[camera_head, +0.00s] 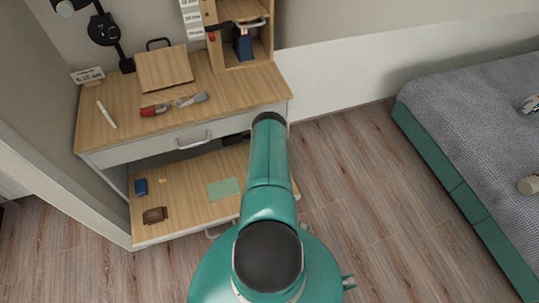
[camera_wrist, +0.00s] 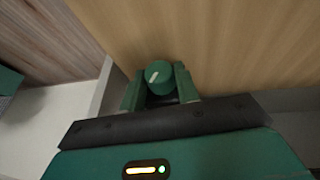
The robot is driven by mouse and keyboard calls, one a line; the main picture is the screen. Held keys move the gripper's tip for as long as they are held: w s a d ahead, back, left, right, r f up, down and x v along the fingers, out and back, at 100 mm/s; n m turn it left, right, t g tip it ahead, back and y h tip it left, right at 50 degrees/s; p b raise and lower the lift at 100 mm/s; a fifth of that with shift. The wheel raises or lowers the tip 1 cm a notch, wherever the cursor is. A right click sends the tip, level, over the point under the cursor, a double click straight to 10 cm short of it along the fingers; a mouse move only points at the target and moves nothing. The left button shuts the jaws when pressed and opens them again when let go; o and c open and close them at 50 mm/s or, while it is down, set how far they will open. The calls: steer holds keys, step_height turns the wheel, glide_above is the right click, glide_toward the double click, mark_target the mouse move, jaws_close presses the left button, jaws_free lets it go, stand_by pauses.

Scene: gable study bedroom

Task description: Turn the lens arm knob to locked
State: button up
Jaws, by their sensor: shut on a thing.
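A round green knob (camera_wrist: 160,70) with a short white line on its face shows in the wrist view, against a pale wood surface. The white line slants toward the upper right. My gripper (camera_wrist: 159,82) has one green finger on each side of the knob and is shut on it. No locked marking is readable near the knob. In the head view a black jointed arm with a round black part (camera_head: 104,29) stands at the back left of the desk. My gripper and the knob are hidden behind my own arm there.
The wooden desk (camera_head: 130,128) holds a tilted board (camera_head: 164,68), a white pen (camera_head: 106,114), red-and-grey items and a wooden cubby (camera_head: 262,50). A lower shelf (camera_head: 195,205) holds small items. A bed (camera_head: 450,120) stands right; floor between is clear.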

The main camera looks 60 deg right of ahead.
steer(key=shift+s+d+m+t+y, duration=0.15)
steer(key=shift+m+t+y, duration=0.05)
steer(key=shift+t+y, duration=0.3)
steer(key=shift+s+d+m+t+y, duration=0.1)
steer(key=shift+s+m+t+y, duration=0.1)
steer(key=shift+t+y, duration=0.3)
steer(key=shift+d+m+t+y, duration=0.1)
steer(key=shift+m+t+y, duration=0.2)
steer(key=shift+t+y, duration=0.75)
steer(key=shift+t, duration=0.35)
steer(key=o, duration=1)
steer(key=shift+c, duration=0.2)
steer(key=shift+s+d+r, duration=0.1)
steer(key=shift+s+r, duration=0.15)
steer(key=shift+r, duration=0.2)
steer(key=v, duration=1.2)
steer(key=shift+s+r, duration=0.25)
steer(key=shift+r, duration=0.1)
steer(key=shift+d, duration=0.1)
